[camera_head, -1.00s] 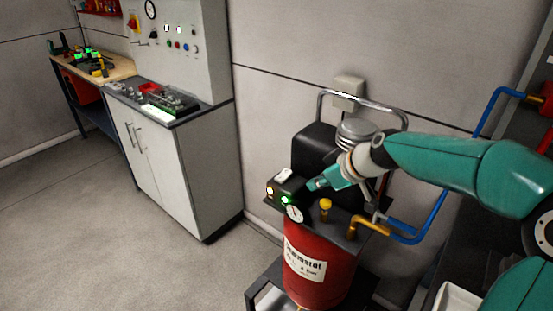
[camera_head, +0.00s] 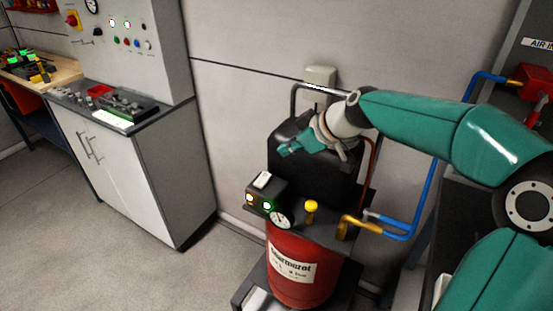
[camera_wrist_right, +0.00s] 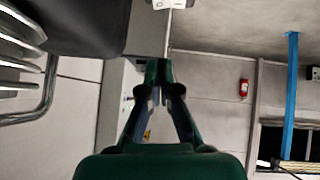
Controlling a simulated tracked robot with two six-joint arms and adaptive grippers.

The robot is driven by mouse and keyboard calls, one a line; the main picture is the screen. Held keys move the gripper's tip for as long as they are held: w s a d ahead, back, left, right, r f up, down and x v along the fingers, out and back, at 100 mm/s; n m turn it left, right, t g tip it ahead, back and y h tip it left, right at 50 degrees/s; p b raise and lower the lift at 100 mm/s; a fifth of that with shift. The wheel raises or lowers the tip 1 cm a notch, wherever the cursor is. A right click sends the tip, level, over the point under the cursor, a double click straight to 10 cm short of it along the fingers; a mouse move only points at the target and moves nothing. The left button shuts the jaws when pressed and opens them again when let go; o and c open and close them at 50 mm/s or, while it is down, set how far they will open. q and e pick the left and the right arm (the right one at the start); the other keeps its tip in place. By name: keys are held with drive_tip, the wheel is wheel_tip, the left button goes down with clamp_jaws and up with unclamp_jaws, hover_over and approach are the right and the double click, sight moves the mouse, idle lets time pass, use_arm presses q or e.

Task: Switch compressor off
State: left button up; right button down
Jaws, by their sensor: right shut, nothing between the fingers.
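The compressor has a red tank (camera_head: 300,264) with a black motor housing (camera_head: 312,178) above it. On its front left is a small dark control box (camera_head: 262,192) with a white rocker switch (camera_head: 263,180) on top. A yellowish lamp (camera_head: 249,198) and a lit green lamp (camera_head: 267,205) are on the box's face. My right gripper (camera_head: 285,151) is shut and empty, above and slightly right of the switch, apart from it. Its closed fingers also show in the right wrist view (camera_wrist_right: 157,68), where the switch is not clearly seen. My left gripper is not in view.
A round gauge (camera_head: 280,218) and yellow knob (camera_head: 311,206) stand beside the box. A metal handle (camera_head: 294,100) rises behind the motor. A blue pipe (camera_head: 430,195) runs at the right. A white cabinet (camera_head: 150,175) stands left, with open floor before it.

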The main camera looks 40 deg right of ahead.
drive_tip(key=p, duration=0.2)
hover_over(267, 177)
drive_tip(key=f, duration=0.4)
drive_tip(key=s+f, duration=0.1)
drive_tip(key=f, duration=0.1)
drive_tip(key=shift+a, duration=0.2)
drive_tip(key=f, duration=0.3)
drive_tip(key=shift+w+d+f, duration=0.15)
drive_tip(key=shift+w+f, duration=0.25)
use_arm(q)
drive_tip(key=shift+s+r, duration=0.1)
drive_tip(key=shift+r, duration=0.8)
use_arm(e)
drive_tip(key=shift+f, duration=0.45)
